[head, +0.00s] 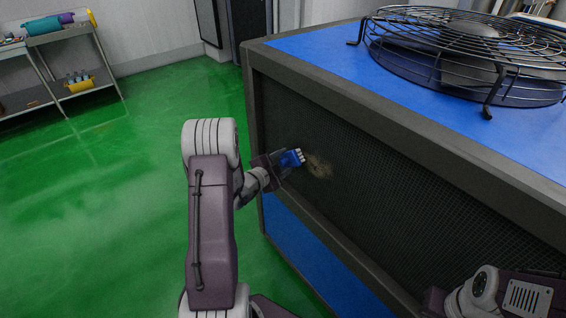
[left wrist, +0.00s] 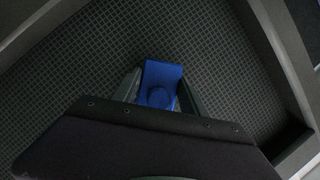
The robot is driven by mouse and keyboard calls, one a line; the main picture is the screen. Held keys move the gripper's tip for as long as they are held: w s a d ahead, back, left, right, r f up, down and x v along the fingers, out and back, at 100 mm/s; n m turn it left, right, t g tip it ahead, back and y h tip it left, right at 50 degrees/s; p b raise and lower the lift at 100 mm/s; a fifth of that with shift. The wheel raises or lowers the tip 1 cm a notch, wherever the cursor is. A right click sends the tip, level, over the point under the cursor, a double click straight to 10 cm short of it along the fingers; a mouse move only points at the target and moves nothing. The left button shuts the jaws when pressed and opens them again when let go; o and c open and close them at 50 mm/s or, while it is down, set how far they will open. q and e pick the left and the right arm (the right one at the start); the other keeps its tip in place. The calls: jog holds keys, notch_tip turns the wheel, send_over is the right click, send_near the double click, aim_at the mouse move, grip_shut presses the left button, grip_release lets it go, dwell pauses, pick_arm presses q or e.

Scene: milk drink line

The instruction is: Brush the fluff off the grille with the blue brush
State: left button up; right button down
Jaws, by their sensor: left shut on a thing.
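The dark mesh grille (head: 420,185) covers the upper side of a large blue and grey unit. A tan patch of fluff (head: 319,166) clings to it towards the left. My left gripper (head: 277,163) is shut on the blue brush (head: 291,159), whose pale bristles point at the fluff. The bristles are close to the fluff; I cannot tell whether they touch. The left wrist view shows the blue brush (left wrist: 161,84) between the fingers of the gripper (left wrist: 158,95), with the grille (left wrist: 90,55) behind it. The fluff does not show there. My right arm is at the lower right; its fingers are hidden.
A round wire fan guard (head: 470,45) sits on the unit's blue top (head: 330,50). A grey frame (head: 380,115) edges the grille. A shelf cart (head: 60,65) with bins stands at the far left. The green floor (head: 120,220) is clear at left.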

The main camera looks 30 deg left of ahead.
aim_at(292, 166)
pick_arm(q)
jog(key=shift+w+d, duration=0.25)
jog(key=shift+w, duration=0.3)
jog(key=shift+s+d, duration=0.4)
jog(key=shift+d, duration=0.35)
jog(key=shift+s+d, duration=0.35)
jog(key=shift+d, duration=0.4)
jog(key=shift+s+d, duration=0.25)
jog(key=shift+d, duration=0.6)
jog(key=shift+s+d, duration=0.25)
jog(key=shift+d, duration=0.55)
jog(key=shift+s+d+b, duration=0.15)
jog(key=shift+s+d, duration=0.3)
jog(key=shift+d, duration=0.6)
jog(key=shift+s+d+b, duration=0.2)
jog(key=shift+s+d, duration=0.2)
jog(key=shift+d, duration=0.6)
jog(key=shift+s+d+b, duration=0.15)
jog(key=shift+s+d, duration=0.3)
jog(key=shift+d, duration=0.6)
jog(key=shift+r+p, duration=0.9)
jog(key=shift+r, duration=0.15)
jog(key=shift+w+a, duration=0.35)
jog(key=shift+a, duration=0.45)
jog(key=shift+w+a, duration=0.35)
jog(key=shift+a, duration=0.45)
